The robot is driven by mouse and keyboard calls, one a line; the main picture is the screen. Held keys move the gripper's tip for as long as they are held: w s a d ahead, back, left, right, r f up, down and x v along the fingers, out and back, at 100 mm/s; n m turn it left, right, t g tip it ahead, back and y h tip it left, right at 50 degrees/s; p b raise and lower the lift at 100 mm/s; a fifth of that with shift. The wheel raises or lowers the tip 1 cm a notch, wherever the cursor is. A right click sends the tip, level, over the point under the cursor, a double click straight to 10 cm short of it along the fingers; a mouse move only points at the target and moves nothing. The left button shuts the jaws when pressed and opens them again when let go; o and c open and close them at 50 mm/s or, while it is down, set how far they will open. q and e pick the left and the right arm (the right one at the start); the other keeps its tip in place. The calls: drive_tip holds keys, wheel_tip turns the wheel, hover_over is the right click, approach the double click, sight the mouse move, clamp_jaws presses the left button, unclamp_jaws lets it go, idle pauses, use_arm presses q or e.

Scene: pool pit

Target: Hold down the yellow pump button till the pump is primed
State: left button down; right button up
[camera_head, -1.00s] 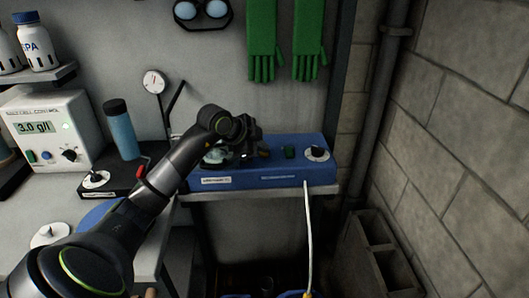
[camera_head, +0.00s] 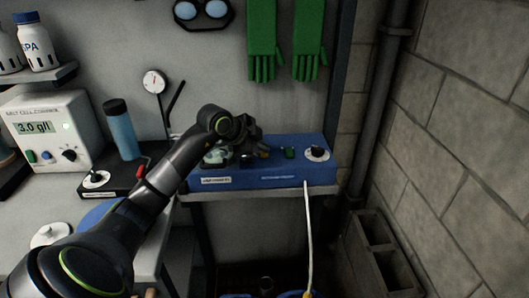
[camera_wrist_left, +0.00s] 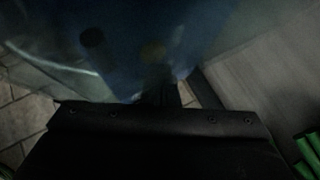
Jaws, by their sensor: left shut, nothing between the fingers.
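The blue pump control box (camera_head: 255,179) sits on a shelf against the back wall in the head view. My left gripper (camera_head: 246,156) is shut and empty, above the left half of the box's top. I cannot tell whether the gripper touches the button. My right gripper is in neither view.
A green button (camera_head: 289,153) and a black knob (camera_head: 316,151) sit on the box's right part. A white cable (camera_head: 309,230) hangs from its front. A blue bottle (camera_head: 121,135) and a white meter (camera_head: 48,130) stand left.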

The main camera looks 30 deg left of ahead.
sight(260, 153)
use_arm(q)
drive_tip(key=shift+s+f, duration=0.15)
drive_tip(key=shift+f, duration=0.45)
drive_tip(key=shift+a+r+p, duration=0.25)
drive_tip(key=shift+r+p, duration=0.3)
drive_tip(key=shift+p, duration=0.05)
drive_tip(key=shift+w+a, duration=0.1)
drive_tip(key=shift+w, duration=0.2)
drive_tip(key=shift+w+a+r+p, duration=0.15)
drive_tip(key=shift+w+r+p, duration=0.05)
drive_tip(key=shift+r+p, duration=0.6)
drive_tip(key=r+p, duration=0.3)
drive_tip(key=shift+s+a+r, duration=0.15)
drive_tip(key=shift+a, duration=0.25)
drive_tip(key=shift+r, duration=0.15)
drive_tip(key=shift+d, duration=0.3)
